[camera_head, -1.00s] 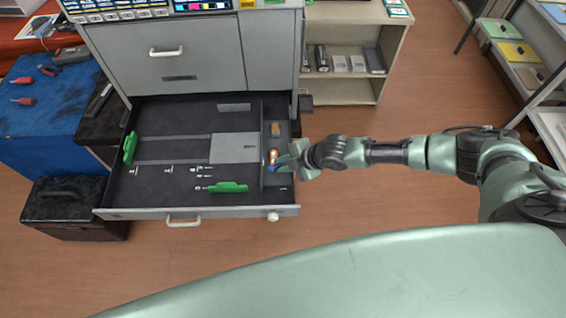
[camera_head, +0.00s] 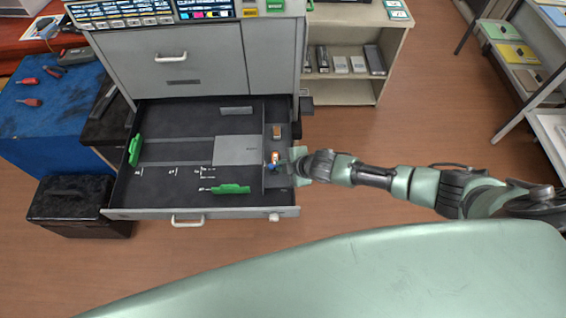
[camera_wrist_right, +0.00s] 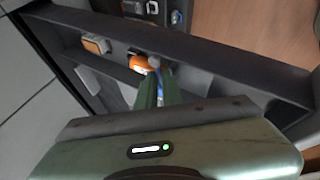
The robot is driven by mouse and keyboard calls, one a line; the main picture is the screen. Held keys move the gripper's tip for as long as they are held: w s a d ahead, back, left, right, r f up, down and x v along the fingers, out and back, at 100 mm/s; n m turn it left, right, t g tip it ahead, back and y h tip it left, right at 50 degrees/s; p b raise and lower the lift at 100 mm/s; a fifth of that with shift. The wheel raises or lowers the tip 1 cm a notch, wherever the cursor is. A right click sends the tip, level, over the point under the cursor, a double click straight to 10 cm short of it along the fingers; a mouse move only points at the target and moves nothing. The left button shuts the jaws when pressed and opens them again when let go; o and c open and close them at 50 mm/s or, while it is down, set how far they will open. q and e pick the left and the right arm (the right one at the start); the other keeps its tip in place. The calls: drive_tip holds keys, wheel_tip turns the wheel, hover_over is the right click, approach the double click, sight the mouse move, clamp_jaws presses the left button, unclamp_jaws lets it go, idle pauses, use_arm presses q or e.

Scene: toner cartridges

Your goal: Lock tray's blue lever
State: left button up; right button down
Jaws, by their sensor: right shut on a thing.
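The tray (camera_head: 180,122) is a dark open drawer pulled out of a grey printer. It has green guides inside and a narrow compartment along its right side. The blue lever (camera_head: 269,168) is in that compartment, beside an orange and white part (camera_head: 275,157). My right gripper (camera_head: 282,162) reaches in over the tray's right wall. In the right wrist view its green fingers (camera_wrist_right: 158,88) are close together around the blue lever (camera_wrist_right: 159,92), next to the orange part (camera_wrist_right: 138,64). The fingers hide most of the lever. My left gripper is not in view.
The grey printer body (camera_head: 178,75) stands behind the tray. A blue-topped table (camera_head: 45,125) and a black case (camera_head: 75,205) are at the left. A low shelf (camera_head: 340,90) stands at the back right. The floor right of the tray is clear.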

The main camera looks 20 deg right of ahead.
drive_tip(key=c, duration=1.8)
unclamp_jaws()
drive_tip(key=shift+c, duration=0.2)
drive_tip(key=shift+b+v, duration=0.6)
drive_tip(key=shift+v, duration=3.35)
drive_tip(key=shift+a, duration=0.1)
